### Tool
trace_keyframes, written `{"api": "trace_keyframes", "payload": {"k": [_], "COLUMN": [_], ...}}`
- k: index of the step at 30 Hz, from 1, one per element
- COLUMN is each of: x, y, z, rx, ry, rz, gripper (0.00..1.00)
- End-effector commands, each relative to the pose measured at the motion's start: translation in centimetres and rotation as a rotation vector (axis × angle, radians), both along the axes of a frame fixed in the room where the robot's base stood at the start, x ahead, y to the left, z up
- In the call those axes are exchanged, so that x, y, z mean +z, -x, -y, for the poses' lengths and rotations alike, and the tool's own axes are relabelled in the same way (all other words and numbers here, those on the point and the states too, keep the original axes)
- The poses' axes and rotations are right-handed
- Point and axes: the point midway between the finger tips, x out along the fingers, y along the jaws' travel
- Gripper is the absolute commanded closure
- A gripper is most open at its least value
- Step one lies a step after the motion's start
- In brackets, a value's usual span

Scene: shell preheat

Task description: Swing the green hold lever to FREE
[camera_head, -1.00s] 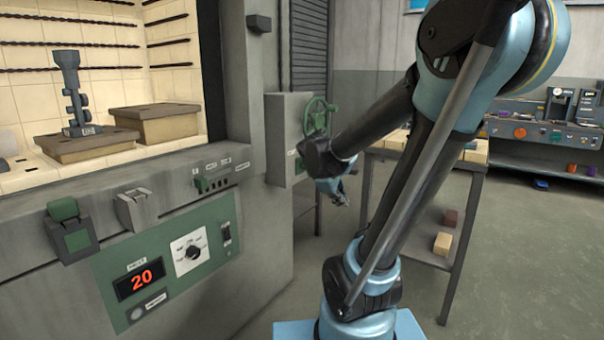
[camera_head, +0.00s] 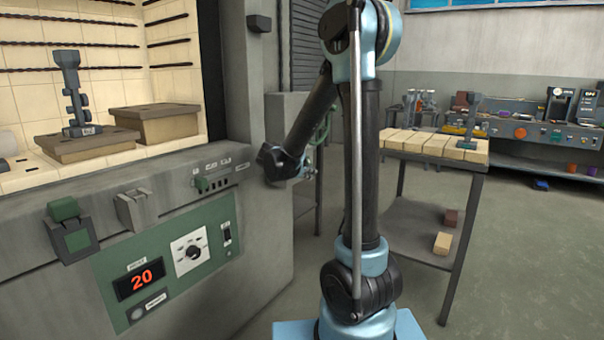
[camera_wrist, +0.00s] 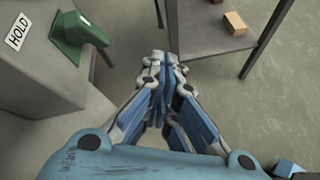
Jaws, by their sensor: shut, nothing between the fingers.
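The green hold lever (camera_wrist: 78,35) shows at the upper left of the wrist view, on a grey box face beside a white HOLD label (camera_wrist: 18,30). My gripper is mostly hidden behind my wrist there.
A table (camera_head: 432,160) with pale blocks on top stands right of my arm. Its lower shelf (camera_wrist: 205,30) holds a tan block (camera_wrist: 235,23). The furnace front panel (camera_head: 185,258), with a display reading 20, is at the left. Floor is open at the right.

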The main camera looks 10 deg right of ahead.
Motion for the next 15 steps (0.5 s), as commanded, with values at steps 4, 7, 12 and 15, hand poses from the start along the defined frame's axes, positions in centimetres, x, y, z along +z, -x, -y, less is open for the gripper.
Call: {"api": "trace_keyframes", "payload": {"k": [4, 7, 12, 15], "x": [-0.2, -0.4, -0.8, -0.9], "y": [-2.6, -4.1, -6.0, -6.6], "z": [-2.3, -3.8, -6.0, -6.8], "rx": [0.082, 0.131, 0.192, 0.217], "ry": [0.127, 0.212, 0.333, 0.381], "rz": [-0.025, -0.042, -0.064, -0.074], "gripper": [1.00, 1.00, 1.00, 1.00]}}
